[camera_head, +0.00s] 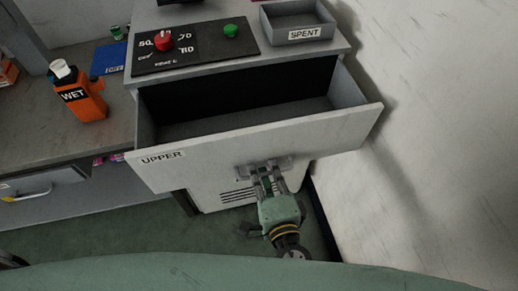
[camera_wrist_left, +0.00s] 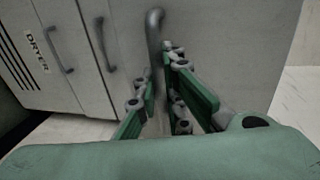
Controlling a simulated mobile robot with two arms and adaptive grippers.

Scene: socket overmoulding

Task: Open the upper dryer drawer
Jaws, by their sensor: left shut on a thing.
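The upper dryer drawer (camera_head: 205,150), labelled UPPER, is pulled out of the dryer cabinet in the head view, and its inside looks empty. My left gripper (camera_head: 264,172) is at the handle on the drawer's front and is shut on it. In the left wrist view the handle (camera_wrist_left: 154,35) is a grey bar whose lower end runs between the green fingers of my left gripper (camera_wrist_left: 164,85). The part of the handle between the fingers is partly hidden. My right gripper is not in view.
On the dryer top are a black panel (camera_head: 185,60) with a red knob (camera_head: 162,42) and a green button (camera_head: 231,31), and a SPENT tray (camera_head: 297,36). An orange WET bottle (camera_head: 82,98) stands on the left bench. A white wall (camera_head: 440,130) is close on the right.

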